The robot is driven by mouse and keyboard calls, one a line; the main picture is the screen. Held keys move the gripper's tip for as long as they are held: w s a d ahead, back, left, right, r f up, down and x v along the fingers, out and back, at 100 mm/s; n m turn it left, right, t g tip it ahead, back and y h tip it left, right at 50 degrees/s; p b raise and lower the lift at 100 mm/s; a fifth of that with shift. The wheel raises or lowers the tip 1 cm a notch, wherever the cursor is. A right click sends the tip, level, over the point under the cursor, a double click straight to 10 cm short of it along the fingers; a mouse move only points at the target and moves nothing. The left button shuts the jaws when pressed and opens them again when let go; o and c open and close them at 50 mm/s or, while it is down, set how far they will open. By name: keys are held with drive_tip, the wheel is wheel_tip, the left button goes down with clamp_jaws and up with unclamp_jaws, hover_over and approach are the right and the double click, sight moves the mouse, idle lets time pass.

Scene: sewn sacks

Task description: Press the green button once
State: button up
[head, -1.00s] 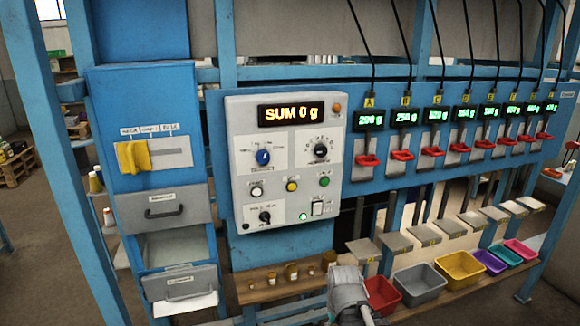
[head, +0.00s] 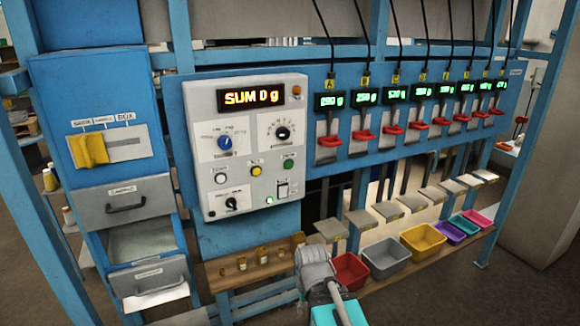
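The green button (head: 289,164) is a small round knob on the right side of the grey control panel (head: 205,130). It sits below the right black dial and to the right of a yellow button (head: 256,171) and a white button (head: 220,178). Nothing covers it. A grey and teal part of my arm shows at the bottom centre, below and apart from the panel. My gripper's fingers are not visible.
Right of the panel is a row of green displays with red levers (head: 363,134). Below them are grey plates and coloured bins, including a red bin (head: 350,271). A wooden shelf with small brass weights (head: 241,263) lies under the panel.

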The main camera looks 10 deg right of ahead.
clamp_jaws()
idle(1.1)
